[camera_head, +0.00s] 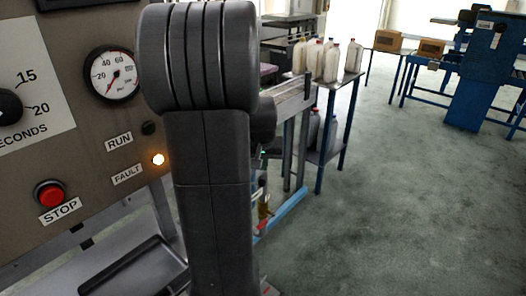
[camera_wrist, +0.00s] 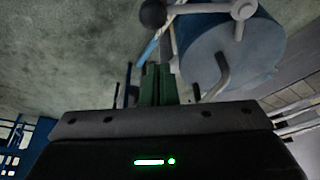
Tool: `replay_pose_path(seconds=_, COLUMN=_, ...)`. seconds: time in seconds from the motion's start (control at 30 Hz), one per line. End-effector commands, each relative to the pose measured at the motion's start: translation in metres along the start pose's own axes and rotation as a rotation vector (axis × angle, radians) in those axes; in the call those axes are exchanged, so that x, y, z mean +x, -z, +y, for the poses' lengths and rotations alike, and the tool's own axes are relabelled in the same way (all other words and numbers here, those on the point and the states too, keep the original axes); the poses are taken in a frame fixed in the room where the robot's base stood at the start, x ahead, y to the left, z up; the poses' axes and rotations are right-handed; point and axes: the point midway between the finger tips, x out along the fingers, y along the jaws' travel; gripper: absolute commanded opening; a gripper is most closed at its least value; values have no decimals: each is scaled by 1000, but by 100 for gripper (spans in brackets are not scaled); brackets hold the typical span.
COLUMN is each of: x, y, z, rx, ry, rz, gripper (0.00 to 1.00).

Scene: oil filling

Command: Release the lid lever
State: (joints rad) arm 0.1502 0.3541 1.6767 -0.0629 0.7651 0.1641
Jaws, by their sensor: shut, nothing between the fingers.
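In the wrist view my gripper (camera_wrist: 159,72) points away from the camera, its two green fingers close together with nothing seen between them. A blue drum-like vessel (camera_wrist: 232,52) fills the upper right, beyond the fingers. A grey lever (camera_wrist: 200,9) with a dark ball knob (camera_wrist: 153,13) runs across the top edge, apart from the fingers in the picture. It looks like the lid lever, but I cannot tell its latch state. A bent grey handle (camera_wrist: 222,72) stands in front of the vessel, right of the fingers. In the head view my arm hides the gripper and lever.
The control panel (camera_head: 103,130) stands at left with a gauge (camera_head: 112,74), a red stop button (camera_head: 50,194) and a lit fault lamp (camera_head: 158,160). White jugs (camera_head: 331,62) stand on a table behind. Open floor (camera_head: 390,200) lies to the right.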

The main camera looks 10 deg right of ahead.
Motion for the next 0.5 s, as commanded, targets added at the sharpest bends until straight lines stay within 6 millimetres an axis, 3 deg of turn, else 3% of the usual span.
replay_pose_path(seconds=0.2, x=-8, y=-25, z=0, rx=-2, ry=1, rz=3, gripper=0)
replay_pose_path(seconds=0.5, x=-8, y=-32, z=0, rx=-1, ry=1, rz=4, gripper=0)
